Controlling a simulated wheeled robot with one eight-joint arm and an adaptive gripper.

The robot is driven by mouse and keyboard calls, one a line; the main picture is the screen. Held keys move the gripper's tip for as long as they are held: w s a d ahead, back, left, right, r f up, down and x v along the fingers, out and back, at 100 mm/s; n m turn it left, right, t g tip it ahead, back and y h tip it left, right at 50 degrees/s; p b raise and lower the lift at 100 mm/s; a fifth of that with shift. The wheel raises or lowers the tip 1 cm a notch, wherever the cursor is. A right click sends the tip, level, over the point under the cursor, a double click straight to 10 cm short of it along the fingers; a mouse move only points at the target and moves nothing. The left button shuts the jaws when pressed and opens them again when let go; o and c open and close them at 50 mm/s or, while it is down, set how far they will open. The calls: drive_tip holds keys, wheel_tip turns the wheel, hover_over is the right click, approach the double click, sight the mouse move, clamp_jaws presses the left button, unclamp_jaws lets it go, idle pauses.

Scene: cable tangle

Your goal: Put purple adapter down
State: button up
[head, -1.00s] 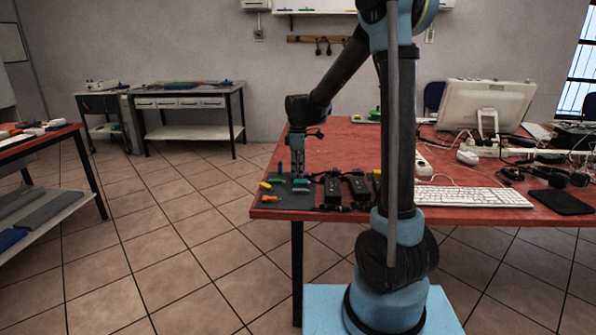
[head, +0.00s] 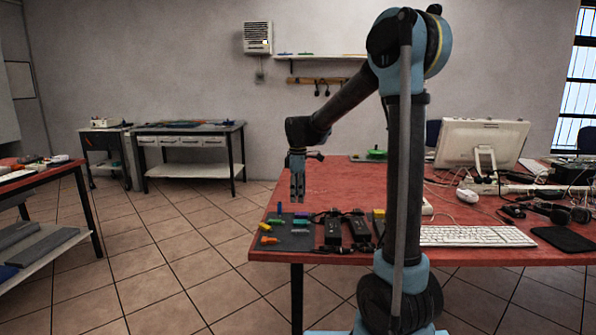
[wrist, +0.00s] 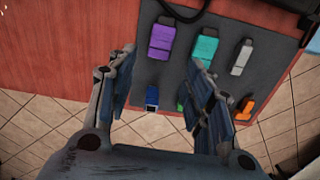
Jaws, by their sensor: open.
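The purple adapter (wrist: 162,38) lies on a dark grey mat (wrist: 183,70) in the wrist view, apart from both fingers. In the head view it is a small purple piece (head: 302,214) near the far right of the mat (head: 286,240). My gripper (head: 297,199) hangs pointing down above the mat, with a gap below its tips. In the wrist view my gripper (wrist: 163,58) shows its two fingers spread wide, with nothing held between them.
A teal adapter (wrist: 205,46) and a grey one (wrist: 241,57) lie beside the purple one. Blue (wrist: 152,97), green and orange (wrist: 246,108) pieces lie nearer. Black power bricks (head: 333,229) stand right of the mat. The red table (head: 340,185) is clear behind it.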

wheel_tip(320, 180, up, 10)
drive_tip(key=s+d+f+m, duration=0.3)
drive_tip(key=s+d, duration=0.3)
drive_tip(key=s, duration=0.2)
drive_tip(key=s+d+f+m+t, duration=0.1)
drive_tip(key=s+d+f+m, duration=0.3)
drive_tip(key=s+d, duration=0.3)
drive_tip(key=s+d+f+m, duration=0.4)
drive_tip(key=s+d, duration=0.3)
drive_tip(key=s, duration=0.3)
drive_tip(key=shift+d+f+m+t, duration=0.2)
drive_tip(key=shift+m+t, duration=0.1)
drive_tip(key=shift+m, duration=0.6)
drive_tip(key=s+d+f+m, duration=0.2)
drive_tip(key=s+f+m, duration=0.2)
drive_tip(key=s+f, duration=0.2)
wheel_tip(320, 180, down, 2)
drive_tip(key=shift+s+d+t, duration=0.3)
drive_tip(key=shift+s, duration=0.05)
drive_tip(key=shift+o, duration=0.5)
